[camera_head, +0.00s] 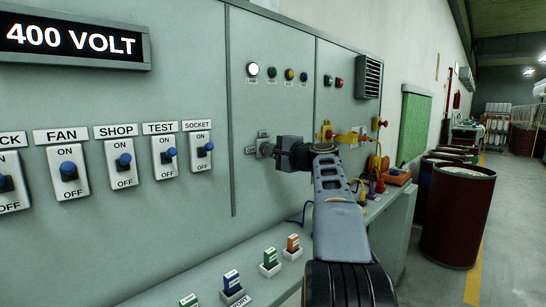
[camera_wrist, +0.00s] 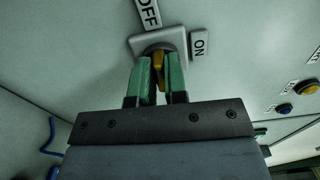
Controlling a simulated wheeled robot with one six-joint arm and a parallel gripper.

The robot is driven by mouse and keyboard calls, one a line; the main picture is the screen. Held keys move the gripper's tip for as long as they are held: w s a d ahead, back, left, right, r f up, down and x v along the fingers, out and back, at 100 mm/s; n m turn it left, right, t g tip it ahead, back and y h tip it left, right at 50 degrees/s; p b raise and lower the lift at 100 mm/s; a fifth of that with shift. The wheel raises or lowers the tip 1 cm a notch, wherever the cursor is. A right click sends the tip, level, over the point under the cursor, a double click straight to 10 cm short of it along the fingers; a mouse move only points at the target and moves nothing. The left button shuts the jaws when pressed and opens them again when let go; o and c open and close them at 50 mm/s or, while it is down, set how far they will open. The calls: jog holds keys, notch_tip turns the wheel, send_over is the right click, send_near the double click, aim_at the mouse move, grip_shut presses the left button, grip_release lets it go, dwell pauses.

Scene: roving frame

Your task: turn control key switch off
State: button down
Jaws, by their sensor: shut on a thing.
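The control key switch is a grey plate with a round collar on the cabinet front. In the wrist view its plate (camera_wrist: 184,41) has an OFF label (camera_wrist: 148,12) above and an ON label (camera_wrist: 199,46) at right. A yellow key (camera_wrist: 158,63) stands in the collar. My gripper (camera_wrist: 160,70) is shut on the key, with a green finger on each side. In the head view the switch plate (camera_head: 262,147) shows only in part, and my gripper (camera_head: 273,150) hides the key. Which label the key points at I cannot tell.
Switches marked FAN (camera_head: 69,171), SHOP, TEST and SOCKET line the left panel. A lit white lamp (camera_head: 253,70) is above the key switch. Coloured plugs (camera_head: 293,244) stand on the ledge below. Dark red barrels (camera_head: 458,210) stand at right beside a clear aisle.

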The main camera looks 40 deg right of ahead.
jog(key=shift+n, duration=0.4)
jog(key=c, duration=1.1)
grip_release()
jog(key=shift+c, duration=0.2)
jog(key=s+d+b, duration=0.1)
jog(key=s+d, duration=0.1)
jog(key=s, duration=1.1)
jog(key=shift+s+d, duration=0.25)
jog(key=shift+s, duration=0.05)
